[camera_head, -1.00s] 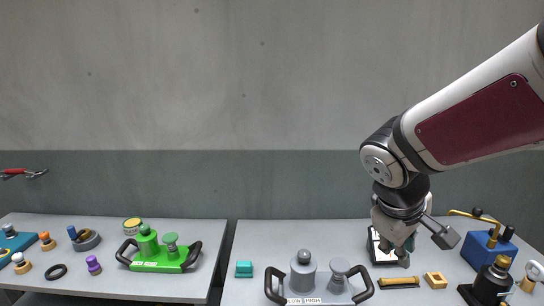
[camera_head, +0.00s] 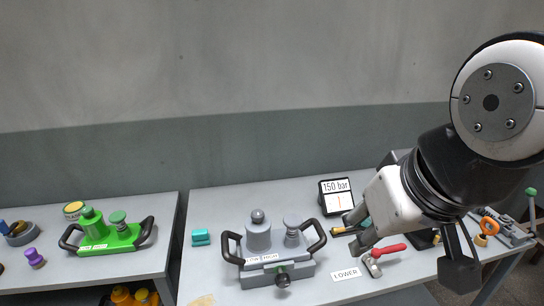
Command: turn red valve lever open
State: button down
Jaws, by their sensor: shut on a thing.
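The red lever (camera_head: 390,250) lies low over the table at the right, on a small metal valve base (camera_head: 373,267). It slants up to the right from that base. My gripper (camera_head: 356,230) is just above and left of the lever, its fingers pointing left and down. A brass-coloured bar with dark ends (camera_head: 343,231) shows between the fingertips, and my gripper appears shut on it. My fingers hide part of the bar. The red lever shows apart from the fingertips.
A "150 bar" gauge display (camera_head: 337,193) stands behind my gripper. A "LOWER" label (camera_head: 345,274) lies left of the valve base. A grey handled unit (camera_head: 280,268) stands to the left, with a teal block (camera_head: 201,237) beyond it. A green unit (camera_head: 108,238) is on the left table.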

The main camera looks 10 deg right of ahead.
aim_at(376, 253)
jog(key=l+z, duration=0.1)
jog(key=z, duration=0.65)
jog(key=i+l+u, duration=0.15)
jog(key=l+u, duration=0.1)
jog(key=l, duration=0.15)
jog(key=i, duration=0.05)
